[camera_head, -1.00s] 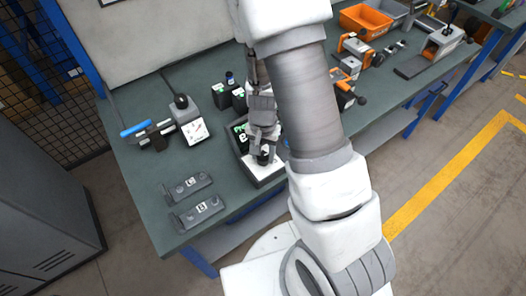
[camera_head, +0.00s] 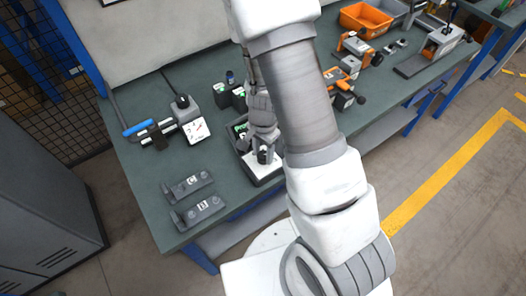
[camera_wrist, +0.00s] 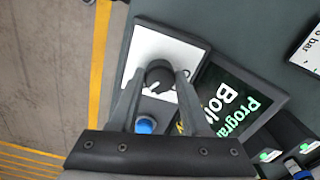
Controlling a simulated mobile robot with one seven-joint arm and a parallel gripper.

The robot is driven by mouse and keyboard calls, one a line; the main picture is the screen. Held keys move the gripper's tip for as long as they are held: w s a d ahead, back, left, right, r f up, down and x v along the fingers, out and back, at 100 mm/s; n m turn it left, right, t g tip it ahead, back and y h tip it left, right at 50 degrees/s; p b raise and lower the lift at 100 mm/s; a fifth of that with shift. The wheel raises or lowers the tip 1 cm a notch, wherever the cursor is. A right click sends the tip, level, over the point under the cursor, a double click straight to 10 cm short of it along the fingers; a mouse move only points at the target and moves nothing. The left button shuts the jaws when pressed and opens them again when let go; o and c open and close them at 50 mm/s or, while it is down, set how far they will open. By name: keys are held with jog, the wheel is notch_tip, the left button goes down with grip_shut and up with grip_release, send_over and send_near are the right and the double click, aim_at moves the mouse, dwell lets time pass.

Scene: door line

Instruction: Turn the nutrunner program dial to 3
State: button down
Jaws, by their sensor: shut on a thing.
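The black program dial (camera_wrist: 158,76) sits on the white face plate (camera_wrist: 150,48) of the nutrunner controller in the wrist view. My gripper (camera_wrist: 158,80) is shut on the dial, one finger on each side of it. A pale mark shows on the dial's face, but I cannot read which number it points at. The controller's dark screen (camera_wrist: 225,105) shows the green word "Program" and white letters starting "Bol"; the rest is hidden by my gripper. In the head view my gripper (camera_head: 264,150) reaches down onto the controller's white plate (camera_head: 266,172).
A blue round part (camera_wrist: 145,124) lies close to my fingers. Small dark units with green labels (camera_head: 222,92) stand behind the controller. Two grey brackets (camera_head: 197,211) and a blue-handled tool (camera_head: 140,128) lie left. The bench front between brackets and controller is clear.

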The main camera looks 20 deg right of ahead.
aim_at(263, 155)
jog(key=shift+c, duration=1.8)
grip_release()
notch_tip(263, 155, up, 18)
jog(key=p, duration=0.4)
jog(key=shift+f, duration=0.25)
